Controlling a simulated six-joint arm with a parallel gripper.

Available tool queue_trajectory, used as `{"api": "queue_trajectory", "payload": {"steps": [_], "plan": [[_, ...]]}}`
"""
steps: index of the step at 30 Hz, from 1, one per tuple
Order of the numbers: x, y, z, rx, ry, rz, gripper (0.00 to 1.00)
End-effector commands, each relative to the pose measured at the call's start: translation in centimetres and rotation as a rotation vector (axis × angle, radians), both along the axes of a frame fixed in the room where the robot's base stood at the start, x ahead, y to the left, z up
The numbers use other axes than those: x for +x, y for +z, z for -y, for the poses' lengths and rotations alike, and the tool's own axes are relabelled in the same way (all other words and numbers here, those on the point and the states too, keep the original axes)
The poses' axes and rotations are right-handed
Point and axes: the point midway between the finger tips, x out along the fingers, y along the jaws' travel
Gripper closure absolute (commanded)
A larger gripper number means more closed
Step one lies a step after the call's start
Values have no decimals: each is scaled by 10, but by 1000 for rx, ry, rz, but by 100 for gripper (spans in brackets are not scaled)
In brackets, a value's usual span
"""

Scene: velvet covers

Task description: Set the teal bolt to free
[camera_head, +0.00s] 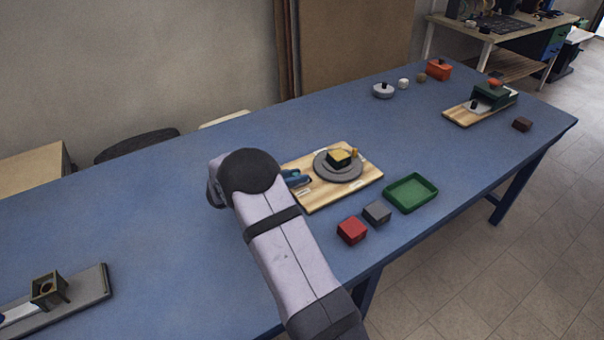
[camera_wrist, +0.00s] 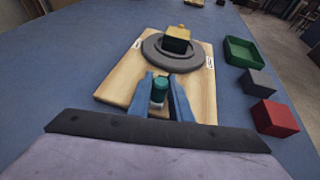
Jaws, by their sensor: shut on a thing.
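The teal bolt (camera_wrist: 159,90) sits on a pale wooden board (camera_wrist: 202,101), near the edge closest to me in the wrist view. My gripper (camera_wrist: 159,87) has its two blue fingers on either side of the bolt, shut on it. In the head view the gripper (camera_head: 297,178) is at the board's left side, partly hidden by my arm. The board carries a round grey disc (camera_wrist: 151,56) with a yellow-topped dark block (camera_wrist: 177,40) on it. Small white labels lie on the board; their writing is too small to read.
A green tray (camera_head: 411,193), a grey block (camera_head: 377,212) and a red block (camera_head: 352,230) lie right of the board. Another board with a dark green device (camera_head: 490,95) stands far right. A grey plate with a bracket (camera_head: 48,290) is at the lower left. The blue table between is clear.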

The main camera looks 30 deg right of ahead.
Motion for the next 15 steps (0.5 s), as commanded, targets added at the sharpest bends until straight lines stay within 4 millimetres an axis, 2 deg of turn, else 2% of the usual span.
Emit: {"api": "queue_trajectory", "payload": {"steps": [7, 8, 9, 10, 15], "plan": [[1, 0, -3, 1, 3, 1, 100], [1, 0, -3, 1, 3, 1, 77], [1, 0, -3, 1, 3, 1, 68], [1, 0, -3, 1, 3, 1, 63], [0, 0, -2, 1, 2, 1, 63]]}}
